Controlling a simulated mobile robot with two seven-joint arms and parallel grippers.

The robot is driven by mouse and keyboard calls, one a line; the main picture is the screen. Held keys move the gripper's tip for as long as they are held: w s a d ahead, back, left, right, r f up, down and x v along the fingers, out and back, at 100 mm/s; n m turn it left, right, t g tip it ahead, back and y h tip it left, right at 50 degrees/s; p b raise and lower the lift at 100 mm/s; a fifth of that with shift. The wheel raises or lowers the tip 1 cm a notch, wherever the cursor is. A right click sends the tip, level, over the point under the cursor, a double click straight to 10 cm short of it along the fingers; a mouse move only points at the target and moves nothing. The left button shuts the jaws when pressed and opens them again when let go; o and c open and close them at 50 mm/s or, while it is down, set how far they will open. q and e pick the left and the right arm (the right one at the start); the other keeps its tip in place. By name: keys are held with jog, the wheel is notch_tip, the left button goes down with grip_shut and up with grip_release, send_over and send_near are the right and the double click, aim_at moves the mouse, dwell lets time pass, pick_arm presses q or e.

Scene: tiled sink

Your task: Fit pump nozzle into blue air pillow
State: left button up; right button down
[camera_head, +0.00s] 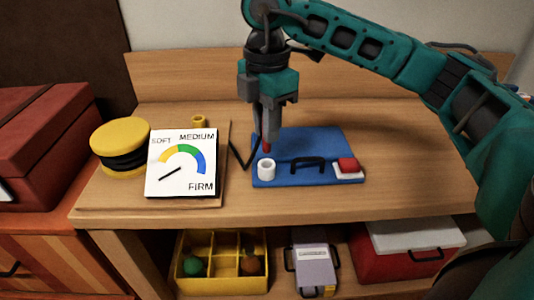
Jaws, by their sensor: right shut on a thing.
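The blue air pillow (318,143) lies flat on the wooden table and carries a white round socket (266,170) at its front left. My right gripper (268,128) points down above the pillow's left part and is shut on a small red piece, which looks like the pump nozzle (266,146). The red tip shows just behind and above the white socket; I cannot tell its exact height or whether it touches anything. The fingers hide most of the nozzle. The yellow pump (121,134) with black bellows stands at the table's left. My left gripper is not in view.
A gauge board (182,180) marked soft, medium and firm stands left of the pillow, its needle toward the lower left. The table's right is clear.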

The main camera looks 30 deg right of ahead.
aim_at(266, 151)
pick_arm(q)
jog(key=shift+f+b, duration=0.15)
jog(key=shift+b, duration=0.15)
pick_arm(e)
jog(key=shift+f, duration=2.75)
jog(key=shift+f, duration=0.2)
jog(key=c, duration=1.1)
grip_release()
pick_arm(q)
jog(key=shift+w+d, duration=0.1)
pick_arm(e)
jog(key=shift+r, duration=0.2)
jog(key=shift+r, duration=0.3)
pick_arm(q)
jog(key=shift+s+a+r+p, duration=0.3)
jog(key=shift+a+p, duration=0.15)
jog(key=shift+p, duration=0.5)
pick_arm(e)
notch_tip(266, 151, up, 12)
jog(key=shift+f, duration=0.25)
